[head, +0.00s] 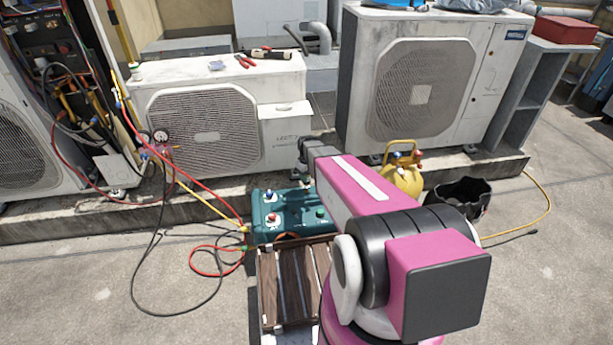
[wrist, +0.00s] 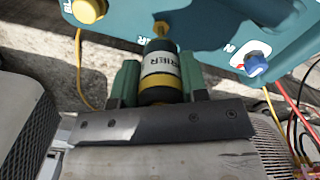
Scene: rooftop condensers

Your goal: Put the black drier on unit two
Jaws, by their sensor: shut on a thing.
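The black drier (wrist: 160,75) shows in the wrist view, with a white label reading "DRIER", a yellow band and a brass-coloured end. My gripper (wrist: 160,82) is shut on it, one green finger on each side. The drier lies close to the teal machine; I cannot tell whether they touch. In the head view my arm hides the drier and the fingertips. Two condensers stand at the back: a smaller white one (head: 205,128) in the middle and a larger one (head: 420,92) on the right. The larger has a faint mark like a 2, not clearly readable.
The teal machine (head: 268,222) sits by a slatted wooden top (head: 292,285). A yellow cylinder (head: 402,180) and a black bucket (head: 458,197) stand right of my arm. Pliers (head: 245,61) and a tool (head: 272,54) lie on the middle condenser. Hoses (head: 215,262) loop on the floor.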

